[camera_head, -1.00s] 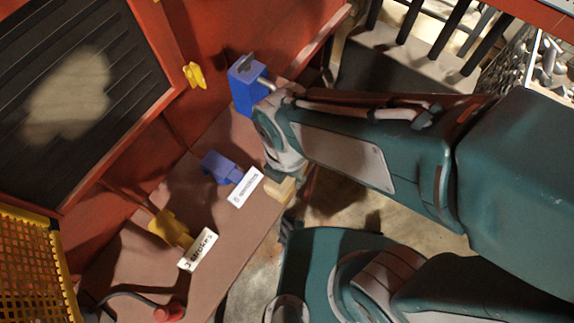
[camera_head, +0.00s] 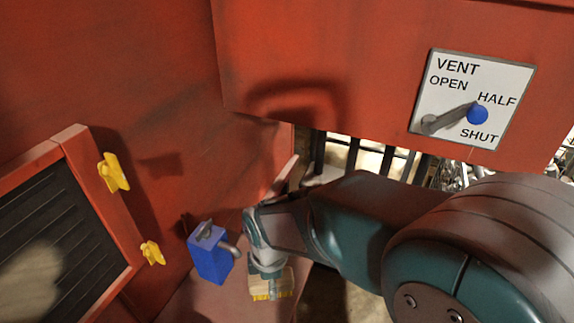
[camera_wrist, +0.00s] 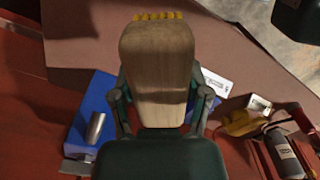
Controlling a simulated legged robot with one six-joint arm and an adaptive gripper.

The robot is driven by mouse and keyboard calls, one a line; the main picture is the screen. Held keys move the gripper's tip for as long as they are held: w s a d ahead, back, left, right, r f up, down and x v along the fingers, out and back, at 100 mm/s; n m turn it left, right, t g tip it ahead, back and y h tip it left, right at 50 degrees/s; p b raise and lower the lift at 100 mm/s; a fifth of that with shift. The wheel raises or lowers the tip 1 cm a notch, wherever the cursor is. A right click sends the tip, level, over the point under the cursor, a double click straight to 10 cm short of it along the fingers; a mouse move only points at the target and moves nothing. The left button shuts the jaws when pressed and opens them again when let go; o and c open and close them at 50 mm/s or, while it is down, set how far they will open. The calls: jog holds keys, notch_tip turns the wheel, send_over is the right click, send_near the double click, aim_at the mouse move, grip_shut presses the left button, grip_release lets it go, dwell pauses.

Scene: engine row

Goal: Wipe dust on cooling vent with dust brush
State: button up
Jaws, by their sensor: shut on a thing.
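My gripper (camera_wrist: 160,100) is shut on the dust brush (camera_wrist: 157,65), a pale wooden block with yellow bristles at its far end. In the head view my gripper (camera_head: 265,262) holds the brush (camera_head: 272,283) with the bristles down, right of a blue block. The cooling vent (camera_head: 72,232) is a black slatted panel in a red frame at the left, cut off by the picture edge. A pale dust patch (camera_head: 25,285) lies on its slats. The brush is well right of the vent, apart from it.
A blue block (camera_head: 210,258) with a metal peg stands between brush and vent. Yellow latches (camera_head: 114,172) stick out from the vent frame. A vent sign (camera_head: 490,75) with a blue-knobbed lever is at upper right. The wrist view shows a yellow holder (camera_wrist: 240,122) at right.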

jog(key=w+d+f+m, duration=0.1)
jog(key=w+d+m, duration=0.1)
jog(key=w+m, duration=0.1)
jog(key=w+d+f+m, duration=0.2)
jog(key=w+m, duration=0.1)
jog(key=w, duration=0.1)
jog(key=w+d+f+m, duration=0.1)
jog(key=w+d+m, duration=0.2)
jog(key=w, duration=0.1)
jog(key=shift+d+f+m, duration=0.1)
jog(key=shift+f+m, duration=0.2)
jog(key=shift+f, duration=0.1)
jog(key=w+d+f+m, duration=0.3)
jog(key=w+d+m, duration=0.1)
jog(key=d+m, duration=0.1)
jog(key=w+d+f+m, duration=0.3)
jog(key=d+m, duration=0.2)
jog(key=d, duration=0.1)
jog(key=shift+w+d+f, duration=0.3)
jog(key=shift+w+d, duration=0.1)
